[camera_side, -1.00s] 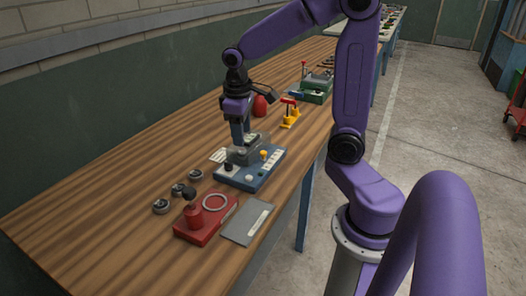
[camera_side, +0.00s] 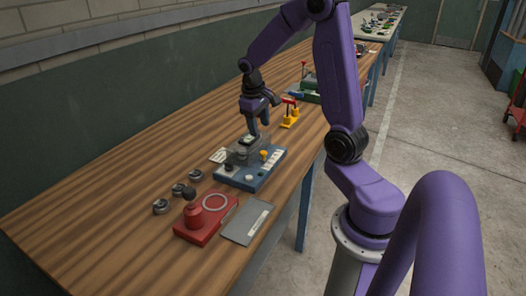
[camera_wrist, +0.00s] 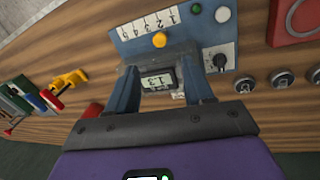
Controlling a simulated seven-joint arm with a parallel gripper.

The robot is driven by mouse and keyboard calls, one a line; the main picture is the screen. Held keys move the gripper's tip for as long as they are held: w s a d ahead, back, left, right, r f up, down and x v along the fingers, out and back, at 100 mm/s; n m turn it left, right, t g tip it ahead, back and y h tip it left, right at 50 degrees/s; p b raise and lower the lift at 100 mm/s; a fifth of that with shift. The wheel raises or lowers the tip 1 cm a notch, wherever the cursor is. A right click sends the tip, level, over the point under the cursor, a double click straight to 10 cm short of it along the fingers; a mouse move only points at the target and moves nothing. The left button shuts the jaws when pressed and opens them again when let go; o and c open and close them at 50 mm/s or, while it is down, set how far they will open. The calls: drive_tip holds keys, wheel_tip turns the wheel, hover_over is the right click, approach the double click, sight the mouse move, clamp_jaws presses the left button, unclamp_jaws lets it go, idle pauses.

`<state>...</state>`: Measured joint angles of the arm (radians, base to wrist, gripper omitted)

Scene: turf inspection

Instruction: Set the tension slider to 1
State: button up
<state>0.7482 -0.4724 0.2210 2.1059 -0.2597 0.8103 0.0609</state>
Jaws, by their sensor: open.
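A blue panel (camera_side: 262,178) lies on the bench; it also shows in the wrist view (camera_wrist: 197,33). It carries a yellow slider knob (camera_wrist: 159,40) beside a white numbered strip (camera_wrist: 150,22), with 1 toward the strip's right end in the wrist view. The knob also shows in the side view (camera_side: 263,153). Its exact mark cannot be told. A small display (camera_wrist: 158,82) sits between my fingers in the wrist view, its reading unclear. My gripper (camera_side: 259,132) is open and empty above the panel's rear. In the wrist view (camera_wrist: 160,62) the knob lies just beyond the fingertips.
The panel also has a green button (camera_wrist: 195,8), a white button (camera_wrist: 222,14) and a black knob (camera_wrist: 219,61). A red device (camera_side: 207,228), grey plate (camera_side: 240,230) and several round parts (camera_side: 161,206) lie nearer. A yellow-and-red device (camera_side: 290,116) stands behind.

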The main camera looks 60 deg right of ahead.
sight(263, 152)
drive_tip(key=f, duration=0.3)
drive_tip(key=d+f, duration=0.1)
drive_tip(key=f, duration=0.3)
drive_tip(key=d+f, duration=0.1)
drive_tip(key=f, duration=0.3)
drive_tip(key=shift+s+d+f, duration=0.1)
drive_tip(key=shift+s+f, duration=0.05)
drive_tip(key=shift+f, duration=0.05)
clamp_jaws()
